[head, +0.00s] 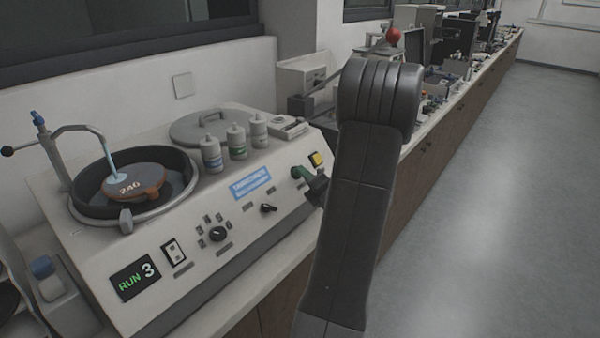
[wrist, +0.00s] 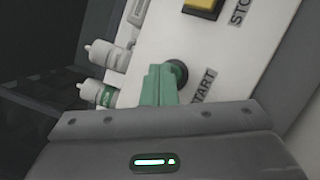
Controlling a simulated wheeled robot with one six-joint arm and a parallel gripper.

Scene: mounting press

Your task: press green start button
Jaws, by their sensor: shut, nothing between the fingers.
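The green start button sits on the sloped front panel of the press machine (head: 215,225). In the wrist view its dark round collar (wrist: 182,70) shows beside the START label (wrist: 203,85); its green face is hidden by my fingers. My gripper (wrist: 163,72) has green fingers, shut and empty, with their tips at the button and seemingly against it. In the head view my gripper (head: 299,172) is at the right end of the panel, partly hidden by my arm. The lit display (head: 134,279) reads RUN 3.
The yellow stop button (head: 316,159) is just above my fingertips. A dark knob (head: 268,208) and a rocker switch (head: 173,250) are further left. Several capped bottles (head: 236,141) stand behind the panel. The floor (head: 490,210) to the right is clear.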

